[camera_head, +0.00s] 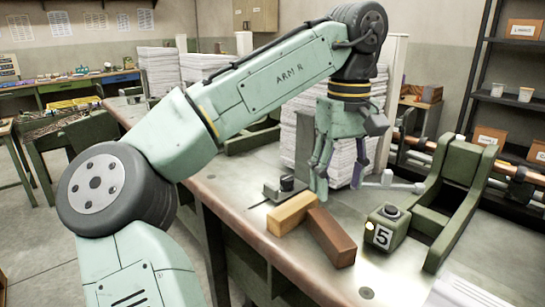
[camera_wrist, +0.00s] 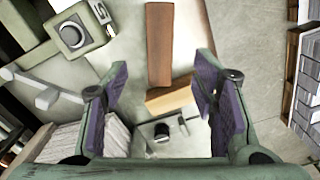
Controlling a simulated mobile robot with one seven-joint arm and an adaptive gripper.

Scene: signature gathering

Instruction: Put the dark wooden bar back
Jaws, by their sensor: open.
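The dark wooden bar (camera_head: 331,238) is reddish brown and lies on the metal table top near its front edge. In the wrist view the dark bar (camera_wrist: 160,45) shows lengthwise, ahead of the fingers. A lighter wooden bar (camera_head: 292,212) lies against or right beside its left end, at an angle to it; it also shows in the wrist view (camera_wrist: 170,97). My gripper (camera_head: 340,182) hangs above the table, behind the bars, pointing down. In the wrist view its purple-padded fingers (camera_wrist: 161,66) are wide apart with nothing held between them.
A green block marked 5 (camera_head: 386,228) with a knob stands right of the dark bar, beside a green bracket (camera_head: 458,195). A small dark-knobbed device (camera_head: 286,186) sits left of my gripper. A tall paper stack (camera_head: 300,130) stands behind.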

